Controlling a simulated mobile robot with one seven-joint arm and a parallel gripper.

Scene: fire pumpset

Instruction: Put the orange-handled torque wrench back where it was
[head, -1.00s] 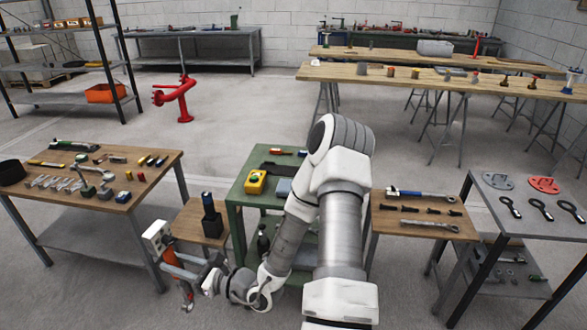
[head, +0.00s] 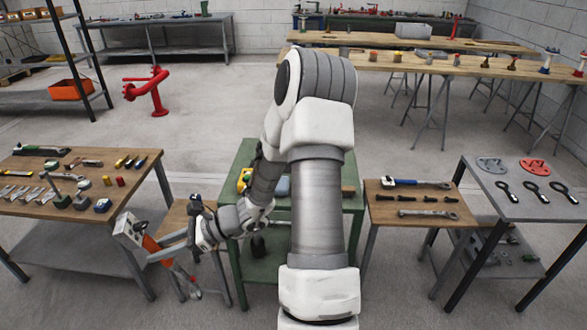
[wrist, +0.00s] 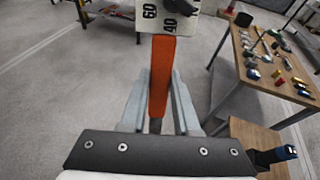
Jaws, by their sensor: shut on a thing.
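The orange-handled torque wrench (head: 153,246) is in my gripper (head: 172,256), at the lower left of the head view. In the wrist view its orange handle (wrist: 161,75) runs between the two grey fingers (wrist: 160,105). A white block marked 60 and 40 (wrist: 165,18) is at the handle's far end. The gripper is shut on the handle and holds it in the air, in front of the small wooden stand and right of the left workbench. The wrench's other end is hard to make out.
The left wooden workbench (head: 45,203) carries several tools. A small stand (head: 171,222) with a black tool stands beside it. A green cart (head: 348,203) is partly behind my arm. A small table (head: 380,212) at right holds a blue-handled wrench (head: 415,184) and others.

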